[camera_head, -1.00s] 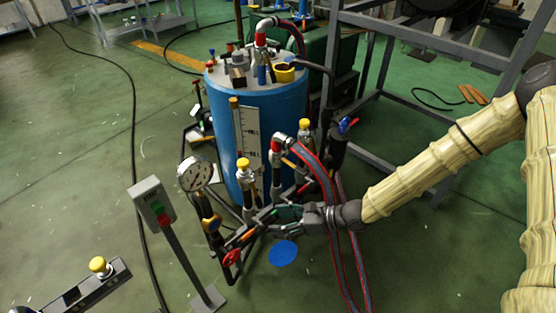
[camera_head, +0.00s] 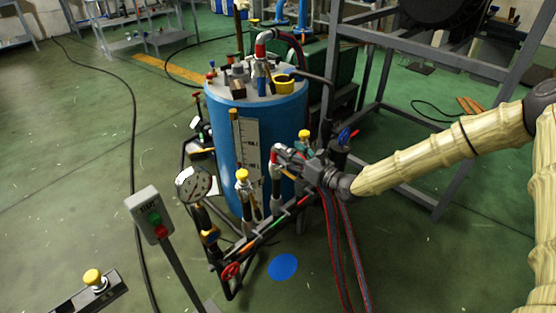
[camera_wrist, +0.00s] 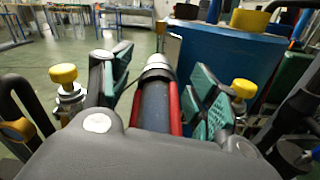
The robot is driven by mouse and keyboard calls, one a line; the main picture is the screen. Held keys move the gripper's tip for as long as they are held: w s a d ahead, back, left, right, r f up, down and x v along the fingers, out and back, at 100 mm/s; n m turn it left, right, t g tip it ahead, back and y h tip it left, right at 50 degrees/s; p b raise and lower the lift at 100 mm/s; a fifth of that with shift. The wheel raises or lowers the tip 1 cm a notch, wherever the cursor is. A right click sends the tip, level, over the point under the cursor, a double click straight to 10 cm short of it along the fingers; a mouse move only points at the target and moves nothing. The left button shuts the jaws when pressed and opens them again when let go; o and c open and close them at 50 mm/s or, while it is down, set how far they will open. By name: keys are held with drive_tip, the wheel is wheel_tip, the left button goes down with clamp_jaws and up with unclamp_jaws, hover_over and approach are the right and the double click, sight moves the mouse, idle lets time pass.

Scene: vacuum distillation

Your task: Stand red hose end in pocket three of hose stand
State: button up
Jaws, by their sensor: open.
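The red hose end shows in the wrist view as a dark tube with red sides (camera_wrist: 174,108) and a silver tip, lying between my fingers. My gripper (camera_head: 279,153) is open around it, with one green-padded finger (camera_wrist: 118,60) on each side; the left pad looks clear of the tube. In the head view my gripper mostly hides the hose end at the valve pipework. Red-and-blue hoses (camera_head: 334,235) hang down behind my wrist to the floor. I cannot make out a hose stand with numbered pockets.
A blue tank (camera_head: 228,135) stands just behind the pipework. Yellow-capped valves (camera_head: 243,178) stand close by, and one (camera_wrist: 65,85) is left of my gripper. A gauge (camera_head: 193,184), a switch post (camera_head: 152,213) and a yellow-knobbed bar (camera_head: 93,280) are leftward. Open floor lies at far left.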

drive_tip(key=shift+x, duration=2.75)
drive_tip(key=shift+w+f, duration=0.1)
drive_tip(key=shift+f, duration=0.05)
drive_tip(key=shift+c, duration=0.2)
clamp_jaws()
